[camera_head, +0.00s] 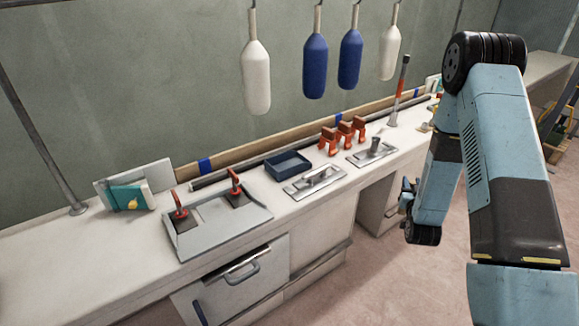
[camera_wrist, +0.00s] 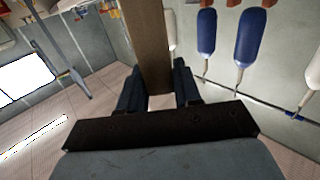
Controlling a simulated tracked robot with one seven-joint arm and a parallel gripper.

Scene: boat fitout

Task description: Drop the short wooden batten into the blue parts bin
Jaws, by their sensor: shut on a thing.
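The short wooden batten (camera_wrist: 147,35) is a brown strip in the wrist view, running from between my fingers to the top edge of the picture. My gripper (camera_wrist: 159,85) is shut on it, with a dark finger on each side. The blue parts bin (camera_head: 288,166) is a small dark blue open tray on the counter, left of my arm. Its inside looks empty.
A grey sink panel with red-handled items (camera_head: 215,220) lies left of the bin. White and blue fenders (camera_head: 316,66) hang above the counter.

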